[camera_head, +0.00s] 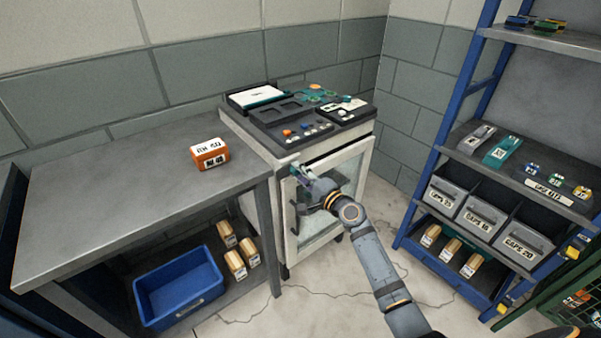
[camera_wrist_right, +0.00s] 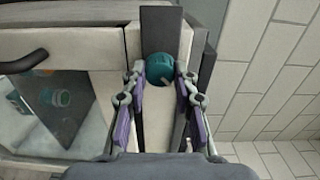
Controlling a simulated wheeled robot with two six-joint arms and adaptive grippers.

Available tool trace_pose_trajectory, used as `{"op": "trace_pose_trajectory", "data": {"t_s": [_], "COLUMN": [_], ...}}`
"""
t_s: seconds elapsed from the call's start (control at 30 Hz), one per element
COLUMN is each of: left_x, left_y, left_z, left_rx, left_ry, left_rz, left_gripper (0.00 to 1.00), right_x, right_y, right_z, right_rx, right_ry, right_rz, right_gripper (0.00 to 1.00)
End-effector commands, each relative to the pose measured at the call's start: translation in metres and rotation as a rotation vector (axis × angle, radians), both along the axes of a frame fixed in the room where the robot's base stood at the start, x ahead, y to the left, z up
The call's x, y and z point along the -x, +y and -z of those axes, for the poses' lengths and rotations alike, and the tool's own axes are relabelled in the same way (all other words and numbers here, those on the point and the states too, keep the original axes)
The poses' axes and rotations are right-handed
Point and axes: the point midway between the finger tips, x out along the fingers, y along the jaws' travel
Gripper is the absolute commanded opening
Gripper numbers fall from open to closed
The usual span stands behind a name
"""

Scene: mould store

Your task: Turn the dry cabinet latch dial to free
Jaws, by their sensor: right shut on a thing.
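The dry cabinet (camera_head: 291,222) is a pale cabinet with a glazed door, standing right of the grey bench. Its latch dial (camera_wrist_right: 160,68) is a round teal knob on a dark upright strip beside the door in the right wrist view. My right gripper (camera_head: 303,177) reaches the cabinet front from the lower right. In the wrist view its two fingers (camera_wrist_right: 162,76) are shut on the dial, one on each side. The gripper hides most of the dial in the head view. The dial's marking cannot be read. My left gripper is in neither view.
A dark door handle (camera_wrist_right: 24,63) is left of the dial. Trays and small parts lie on the cabinet top. An orange box (camera_head: 209,155) sits on the bench (camera_head: 110,190), with a blue bin (camera_head: 180,288) below. A blue-framed shelf (camera_head: 455,110) stands at right.

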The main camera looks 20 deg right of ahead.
Motion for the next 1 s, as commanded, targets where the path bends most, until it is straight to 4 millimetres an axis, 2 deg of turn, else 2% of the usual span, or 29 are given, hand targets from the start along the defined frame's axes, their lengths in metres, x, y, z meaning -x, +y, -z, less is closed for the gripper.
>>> {"op": "trace_pose_trajectory", "data": {"t_s": [0.57,0.6,0.77,1.0], "left_x": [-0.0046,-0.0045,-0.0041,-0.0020], "left_y": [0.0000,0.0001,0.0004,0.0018], "left_z": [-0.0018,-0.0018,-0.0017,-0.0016], "left_rx": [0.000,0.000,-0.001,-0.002], "left_ry": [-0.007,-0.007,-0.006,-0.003], "left_rz": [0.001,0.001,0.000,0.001], "left_gripper": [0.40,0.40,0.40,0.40], "right_x": [0.0001,0.0001,0.0002,0.0001], "right_y": [-0.0002,-0.0002,-0.0001,0.0000], "right_z": [0.0013,0.0013,0.0010,0.0005], "right_rx": [-0.031,-0.031,-0.031,-0.030], "right_ry": [0.013,0.013,0.012,0.012], "right_rz": [0.001,0.000,0.000,0.000], "right_gripper": [0.00,0.30,0.52,0.52]}}
